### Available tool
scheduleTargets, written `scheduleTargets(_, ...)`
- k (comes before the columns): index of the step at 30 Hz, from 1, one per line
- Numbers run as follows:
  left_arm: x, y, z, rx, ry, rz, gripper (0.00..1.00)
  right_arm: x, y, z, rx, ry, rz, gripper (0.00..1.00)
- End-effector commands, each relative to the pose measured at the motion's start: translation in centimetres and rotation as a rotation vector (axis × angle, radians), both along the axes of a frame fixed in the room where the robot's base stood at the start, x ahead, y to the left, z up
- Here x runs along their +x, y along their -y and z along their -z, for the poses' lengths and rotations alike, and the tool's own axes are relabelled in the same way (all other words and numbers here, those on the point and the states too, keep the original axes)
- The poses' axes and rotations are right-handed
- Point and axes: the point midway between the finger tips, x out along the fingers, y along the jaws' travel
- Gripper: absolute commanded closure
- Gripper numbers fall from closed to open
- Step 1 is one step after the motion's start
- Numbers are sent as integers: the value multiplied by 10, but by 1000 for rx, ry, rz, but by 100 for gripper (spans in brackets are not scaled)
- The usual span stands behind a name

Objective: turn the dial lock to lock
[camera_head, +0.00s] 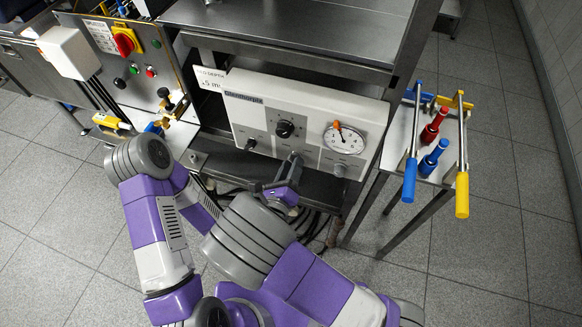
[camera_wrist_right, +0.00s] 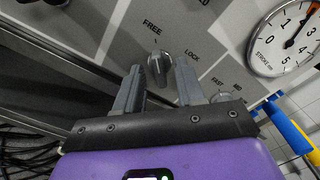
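The dial lock is a small grey knob (camera_wrist_right: 158,68) on the grey panel in the right wrist view. Its light mark points up, close to the FREE label; the LOCK label is to its upper right. My right gripper (camera_wrist_right: 158,64) is open, with one finger on each side of the knob and visible gaps beside it. In the head view my right gripper (camera_head: 290,176) is at the lower part of the white control panel (camera_head: 250,110) and largely covers the knob. My left arm bends at the left; its gripper is hidden.
A round gauge (camera_head: 344,137) with an orange needle and a black dial (camera_head: 284,129) are on the panel. Cables hang below it. At right, a small stand holds blue and yellow handles (camera_head: 462,195) and red and blue plugs. A switch box (camera_head: 126,42) stands at left.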

Motion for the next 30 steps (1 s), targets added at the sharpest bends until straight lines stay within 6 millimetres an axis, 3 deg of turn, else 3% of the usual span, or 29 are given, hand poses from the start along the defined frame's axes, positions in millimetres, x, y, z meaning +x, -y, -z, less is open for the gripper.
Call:
scheduleTargets(7,0,0,0,0,0,0,34,1,0,0,0,0,0,63)
scheduleTargets(12,0,0,0,0,0,0,34,1,0,0,0,0,0,89)
scheduleTargets(15,0,0,0,0,0,0,34,1,0,0,0,0,0,100)
scheduleTargets(30,0,0,3,0,0,0,34,0,0,1,86,26,1,100)
